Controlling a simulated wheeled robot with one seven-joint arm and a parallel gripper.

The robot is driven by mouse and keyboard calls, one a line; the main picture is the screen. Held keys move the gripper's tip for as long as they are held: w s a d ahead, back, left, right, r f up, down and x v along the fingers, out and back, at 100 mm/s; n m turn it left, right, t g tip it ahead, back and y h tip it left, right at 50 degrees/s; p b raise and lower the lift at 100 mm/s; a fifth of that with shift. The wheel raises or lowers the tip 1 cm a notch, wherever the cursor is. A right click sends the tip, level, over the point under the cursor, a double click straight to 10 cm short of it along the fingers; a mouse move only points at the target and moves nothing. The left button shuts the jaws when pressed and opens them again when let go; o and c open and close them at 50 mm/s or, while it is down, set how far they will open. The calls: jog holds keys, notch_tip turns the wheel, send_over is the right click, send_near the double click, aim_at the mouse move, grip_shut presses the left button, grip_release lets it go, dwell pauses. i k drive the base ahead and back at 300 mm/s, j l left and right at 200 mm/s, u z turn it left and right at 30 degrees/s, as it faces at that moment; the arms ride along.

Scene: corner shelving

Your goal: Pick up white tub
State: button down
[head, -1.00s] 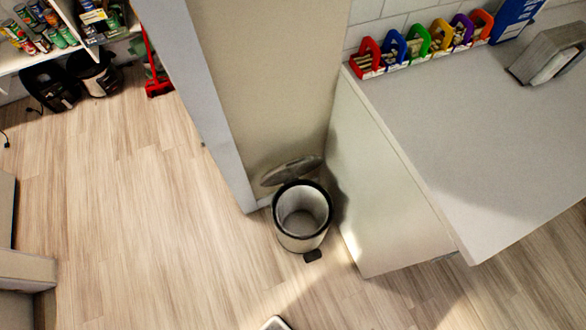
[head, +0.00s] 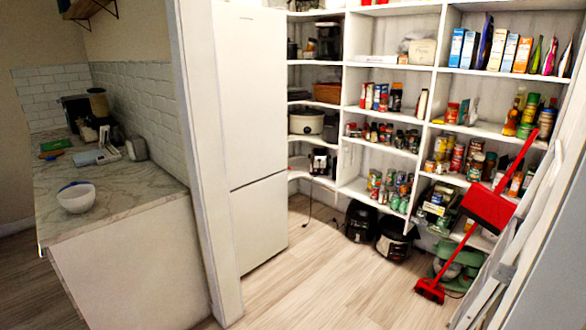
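No single thing is clearly the white tub. A cream-white container (head: 422,52) stands on an upper shelf of the corner shelving, near the middle of the head view. A white round pot with a dark lid (head: 306,122) sits on a lower shelf to its left. A white bowl (head: 76,197) rests on the marble counter at the left. All are small in the view, and their exact kind is hard to tell. My gripper is not in view.
White corner shelving (head: 392,75) holds boxes, jars and cans. A white fridge (head: 252,140) stands to its left. Black appliances (head: 361,221) sit on the floor. The wooden floor (head: 325,290) in front is clear.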

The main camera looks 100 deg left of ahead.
aim_at(78, 199)
jog(key=u, duration=4.15)
jog(key=j+z, duration=0.15)
jog(key=z, duration=2.75)
jog(key=k+l+z, duration=0.3)
jog(key=k+u, duration=0.1)
jog(key=u, duration=2.1)
